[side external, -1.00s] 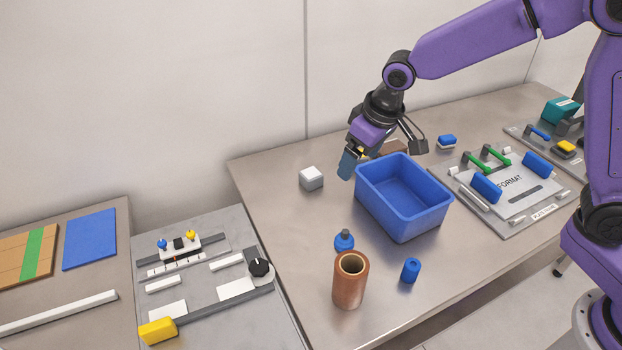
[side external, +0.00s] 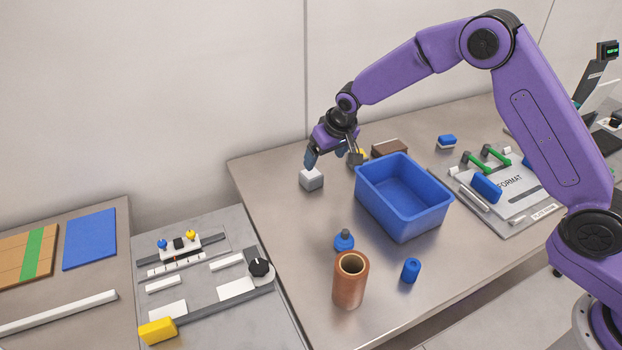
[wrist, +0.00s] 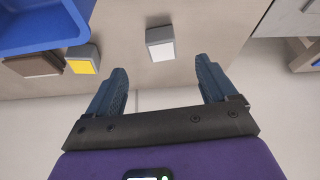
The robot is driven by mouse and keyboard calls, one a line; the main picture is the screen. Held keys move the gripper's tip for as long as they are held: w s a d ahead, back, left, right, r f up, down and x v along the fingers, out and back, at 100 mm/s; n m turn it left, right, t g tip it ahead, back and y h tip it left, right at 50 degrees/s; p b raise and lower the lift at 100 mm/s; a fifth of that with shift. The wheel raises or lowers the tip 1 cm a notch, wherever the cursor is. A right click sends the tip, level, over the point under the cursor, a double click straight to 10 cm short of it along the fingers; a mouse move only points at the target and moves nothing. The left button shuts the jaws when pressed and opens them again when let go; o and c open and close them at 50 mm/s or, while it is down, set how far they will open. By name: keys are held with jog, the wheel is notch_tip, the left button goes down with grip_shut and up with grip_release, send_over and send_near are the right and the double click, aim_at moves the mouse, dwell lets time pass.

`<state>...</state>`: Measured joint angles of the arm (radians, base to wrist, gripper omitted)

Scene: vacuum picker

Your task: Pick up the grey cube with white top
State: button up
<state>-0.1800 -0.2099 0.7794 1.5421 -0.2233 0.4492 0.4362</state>
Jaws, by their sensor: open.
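The grey cube with white top (side external: 311,180) sits on the metal table, left of the blue bin. In the wrist view the cube (wrist: 161,44) shows its white top beyond the fingertips, between the two finger lines and apart from them. My gripper (side external: 330,160) is just above and behind the cube in the side view, with one fingertip close over its top edge. In the wrist view my gripper (wrist: 161,77) is open with nothing between its blue fingers.
A blue bin (side external: 385,210) stands right of the cube. A grey block with a yellow top (wrist: 83,59) and a brown block (wrist: 36,64) lie near it. A copper-coloured cylinder (side external: 350,283) and blue pieces stand in front. The table left of the cube is clear.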

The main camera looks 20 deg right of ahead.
aim_at(315, 176)
jog(key=shift+w+x, duration=0.2)
jog(key=shift+x, duration=5.65)
jog(key=c, duration=1.1)
